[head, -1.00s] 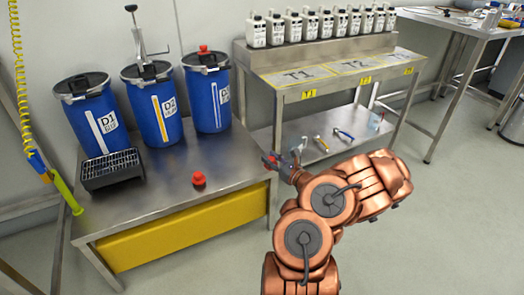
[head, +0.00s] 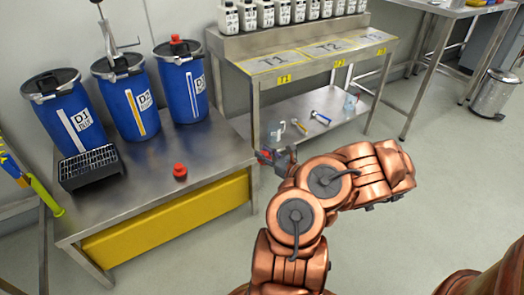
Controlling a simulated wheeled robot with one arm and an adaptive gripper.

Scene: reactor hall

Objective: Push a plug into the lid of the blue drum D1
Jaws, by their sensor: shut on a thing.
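The blue drum D1 (head: 62,118) stands at the left on the steel bench, with a dark lid (head: 50,81). Any hole in that lid is too small to make out. A red plug (head: 180,171) stands on the bench top, in front of the drums. My gripper (head: 268,157) is beyond the bench's right edge, well away from D1. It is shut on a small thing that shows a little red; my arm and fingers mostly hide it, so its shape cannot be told.
Blue drum D2 (head: 131,108), with a tall metal lever pump, and a third blue drum (head: 184,90) with a red piece on its lid stand beside D1. A black grated tray (head: 91,168) sits before D1. A steel shelf table (head: 300,62) stands right of the bench.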

